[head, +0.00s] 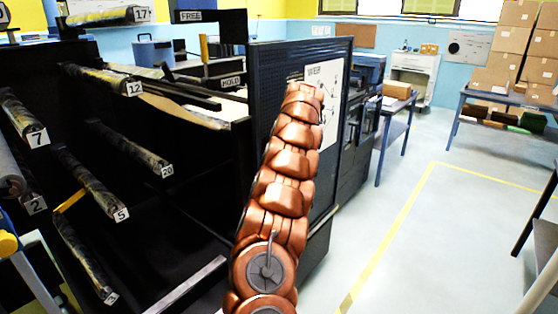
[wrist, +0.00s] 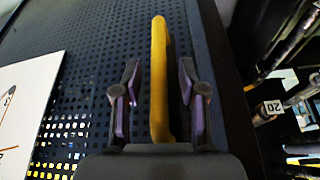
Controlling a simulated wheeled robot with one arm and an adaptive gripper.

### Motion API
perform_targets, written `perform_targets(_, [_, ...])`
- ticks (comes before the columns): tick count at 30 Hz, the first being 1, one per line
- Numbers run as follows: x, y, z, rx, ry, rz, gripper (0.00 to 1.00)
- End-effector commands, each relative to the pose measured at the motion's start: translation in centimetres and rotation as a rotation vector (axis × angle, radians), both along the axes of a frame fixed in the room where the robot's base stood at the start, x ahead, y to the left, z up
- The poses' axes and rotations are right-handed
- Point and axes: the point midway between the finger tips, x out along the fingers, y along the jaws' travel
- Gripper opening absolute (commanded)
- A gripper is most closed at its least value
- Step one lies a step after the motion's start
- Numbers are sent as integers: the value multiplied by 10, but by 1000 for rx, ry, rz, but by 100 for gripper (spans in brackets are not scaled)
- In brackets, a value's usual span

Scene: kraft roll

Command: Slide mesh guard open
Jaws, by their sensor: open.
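The mesh guard (head: 268,84) is a dark perforated panel standing upright at the middle of the head view. It also fills much of the wrist view (wrist: 95,50). A yellow bar handle (wrist: 158,60) runs lengthwise near the guard's edge in the wrist view. My gripper (wrist: 158,90) is open, with one purple-padded finger on each side of the handle. Gaps show between handle and both pads. In the head view my copper-coloured arm covers part of the guard, and I cannot make out the gripper or handle there.
A rack with numbered rolls, including roll 20 (head: 130,146), stands left of the guard. A white sheet (head: 322,100) is on the guard. A blue table (head: 394,128) stands behind, right of the guard. The floor (head: 405,240) at the right is largely clear.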

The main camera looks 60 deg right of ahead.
Motion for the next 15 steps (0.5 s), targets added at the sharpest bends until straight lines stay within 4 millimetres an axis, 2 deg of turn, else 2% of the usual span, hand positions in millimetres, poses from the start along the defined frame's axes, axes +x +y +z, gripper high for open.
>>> perform_targets(8, [-2,0,5,-2,-1,-2,41])
perform_targets(15, [-14,3,36,-4,-2,-2,41])
